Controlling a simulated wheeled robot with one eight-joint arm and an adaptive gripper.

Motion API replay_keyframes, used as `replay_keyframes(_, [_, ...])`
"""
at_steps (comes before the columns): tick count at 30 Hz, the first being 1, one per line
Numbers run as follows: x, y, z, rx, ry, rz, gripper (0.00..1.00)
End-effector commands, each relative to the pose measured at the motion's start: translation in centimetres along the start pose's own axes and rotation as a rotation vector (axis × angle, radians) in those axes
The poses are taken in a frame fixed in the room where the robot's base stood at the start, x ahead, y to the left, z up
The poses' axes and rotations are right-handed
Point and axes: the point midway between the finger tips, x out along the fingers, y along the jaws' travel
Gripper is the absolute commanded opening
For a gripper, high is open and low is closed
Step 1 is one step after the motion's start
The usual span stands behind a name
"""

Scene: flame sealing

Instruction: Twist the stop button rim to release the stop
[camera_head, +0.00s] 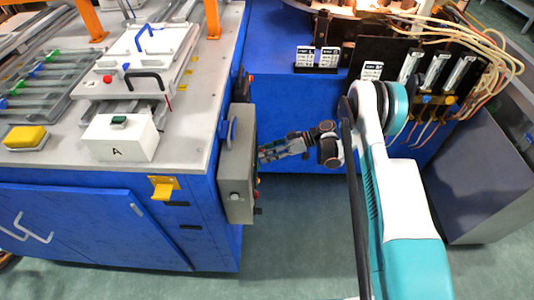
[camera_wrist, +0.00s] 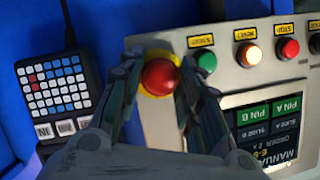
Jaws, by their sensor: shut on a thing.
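The stop button (camera_wrist: 159,76) is a red round cap on a yellow collar, at the upper left of a grey control panel in the wrist view. My gripper (camera_wrist: 158,84) has one finger on each side of the button, shut on its rim. The fingers hide the left and right sides of the collar. In the head view my gripper (camera_head: 268,154) reaches left to the face of the grey control box (camera_head: 236,170) on the side of the blue cabinet. The stop button itself is hidden there by the angle.
A green button (camera_wrist: 206,62), a lit orange button (camera_wrist: 248,54) and a red button (camera_wrist: 288,48) sit right of the stop button. A screen (camera_wrist: 268,128) lies below them. A dark keypad (camera_wrist: 58,88) is at the left. A yellow bracket (camera_head: 163,187) juts from the cabinet.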

Motion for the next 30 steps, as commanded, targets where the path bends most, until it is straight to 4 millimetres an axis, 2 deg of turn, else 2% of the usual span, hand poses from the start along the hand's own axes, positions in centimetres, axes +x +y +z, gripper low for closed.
replay_keyframes(7, [-0.01,0.11,0.00,0.061,0.001,-0.024,0.09])
replay_keyframes(20, [-0.02,0.11,-0.01,0.071,0.001,-0.028,0.09])
replay_keyframes(21, [-0.02,0.11,-0.01,0.071,0.001,-0.028,0.35])
replay_keyframes(22, [-0.02,0.11,-0.01,0.071,0.001,-0.028,0.42])
replay_keyframes(30, [-0.01,0.08,0.00,0.071,0.001,-0.029,0.42])
